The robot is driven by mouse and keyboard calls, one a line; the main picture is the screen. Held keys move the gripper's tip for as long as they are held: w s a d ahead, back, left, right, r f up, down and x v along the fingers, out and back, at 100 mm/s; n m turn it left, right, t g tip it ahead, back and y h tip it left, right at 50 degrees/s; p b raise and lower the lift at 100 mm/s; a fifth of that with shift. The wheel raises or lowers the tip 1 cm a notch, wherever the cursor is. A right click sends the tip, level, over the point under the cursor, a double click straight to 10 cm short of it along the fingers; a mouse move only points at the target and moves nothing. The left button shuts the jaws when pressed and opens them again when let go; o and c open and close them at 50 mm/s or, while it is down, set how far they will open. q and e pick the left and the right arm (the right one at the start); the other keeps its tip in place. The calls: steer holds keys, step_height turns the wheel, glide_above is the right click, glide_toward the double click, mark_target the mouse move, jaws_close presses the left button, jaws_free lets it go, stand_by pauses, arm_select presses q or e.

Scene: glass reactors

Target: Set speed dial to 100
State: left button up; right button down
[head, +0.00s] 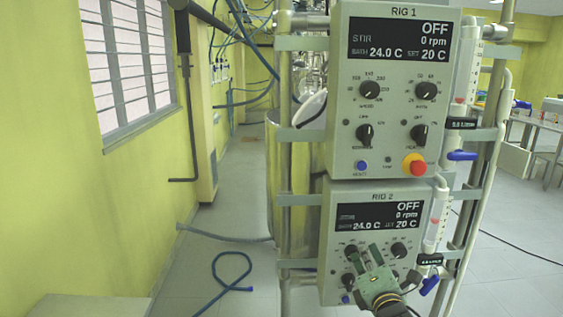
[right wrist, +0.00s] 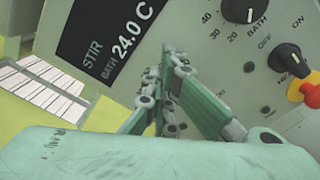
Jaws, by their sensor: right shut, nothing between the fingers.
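Two grey control panels stand one above the other in the head view, RIG 1 (head: 347,60) above RIG 2 (head: 332,235). The RIG 1 speed dial (head: 370,90) is a black knob on a numbered scale, fully visible. The RIG 2 speed dial (head: 350,250) is partly hidden by my right gripper (head: 364,252), so its setting cannot be read. This gripper is shut and empty in front of the RIG 2 panel. In the right wrist view, its green fingers (right wrist: 168,65) point at a panel and cover the speed dial area. My left gripper is not in view.
Both displays read OFF, 0 rpm. RIG 2's bath dial (head: 398,250) is right of the gripper. In the wrist view, a bath dial (right wrist: 240,8), heater switch (right wrist: 285,58) and red stop button (right wrist: 313,94) are close by. Metal posts (head: 285,160) flank the panels.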

steer(key=shift+w+r, duration=0.1)
steer(key=shift+r, duration=0.05)
stand_by(0.3)
steer(key=shift+d+f, duration=0.2)
steer(key=shift+f, duration=0.1)
steer(key=shift+w+d+f, duration=0.1)
steer(key=shift+w+f, duration=0.05)
steer(key=shift+f, duration=0.4)
steer(key=shift+w+d+f, duration=0.1)
steer(key=shift+f, duration=0.6)
steer(key=shift+d+r+p, duration=0.15)
steer(key=shift+d+p, duration=0.15)
steer(key=shift+p, duration=0.05)
steer(key=s+p, duration=0.2)
steer(key=s, duration=0.4)
steer(key=shift+d, duration=0.25)
